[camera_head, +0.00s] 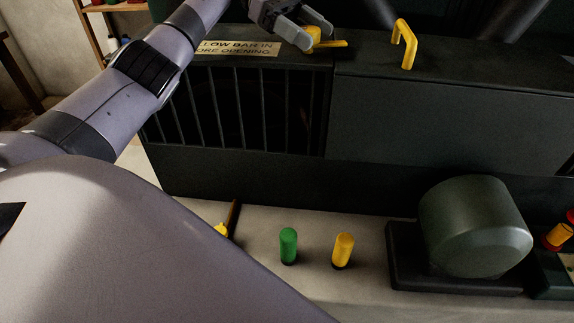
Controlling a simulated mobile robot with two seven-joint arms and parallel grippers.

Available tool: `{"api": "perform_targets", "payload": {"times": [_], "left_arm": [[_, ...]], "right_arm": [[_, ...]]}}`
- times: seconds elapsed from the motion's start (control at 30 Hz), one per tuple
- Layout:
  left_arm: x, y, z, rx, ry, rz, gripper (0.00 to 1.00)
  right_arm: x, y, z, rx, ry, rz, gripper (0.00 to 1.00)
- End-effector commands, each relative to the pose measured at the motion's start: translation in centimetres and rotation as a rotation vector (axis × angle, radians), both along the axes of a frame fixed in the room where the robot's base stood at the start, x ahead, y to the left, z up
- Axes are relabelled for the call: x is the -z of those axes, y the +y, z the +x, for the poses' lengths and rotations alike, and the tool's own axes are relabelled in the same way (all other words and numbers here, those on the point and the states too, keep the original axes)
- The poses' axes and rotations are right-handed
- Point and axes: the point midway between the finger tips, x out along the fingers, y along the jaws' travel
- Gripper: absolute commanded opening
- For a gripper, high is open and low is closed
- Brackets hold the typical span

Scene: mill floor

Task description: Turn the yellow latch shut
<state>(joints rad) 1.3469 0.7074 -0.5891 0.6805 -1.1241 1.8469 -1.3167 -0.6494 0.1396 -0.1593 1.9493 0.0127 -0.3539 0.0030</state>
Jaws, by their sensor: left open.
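The yellow latch (328,44) is a small knob with a flat bar pointing right, on the top edge of a dark machine cabinet (450,120). My left gripper (316,32) is open at the latch, its grey fingers reaching in from the upper left. The fingers hide part of the latch, and I cannot tell whether they touch it. A barred door (245,108) is below the latch on the cabinet's left half. My right gripper does not show.
A yellow handle (404,42) stands up right of the latch. Below are a green peg (288,246), a yellow peg (343,250) and a green-grey motor (476,227). A shelf (110,10) stands at the far left.

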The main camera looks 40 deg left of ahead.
Motion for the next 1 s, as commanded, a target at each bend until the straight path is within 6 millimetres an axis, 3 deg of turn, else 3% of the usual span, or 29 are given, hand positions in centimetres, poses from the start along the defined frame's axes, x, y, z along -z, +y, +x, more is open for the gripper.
{"api": "perform_targets", "payload": {"times": [1.0], "left_arm": [[0.14,-0.03,-0.09,-0.492,-0.001,0.002,0.71]], "right_arm": [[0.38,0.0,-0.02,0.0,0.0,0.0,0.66]]}}
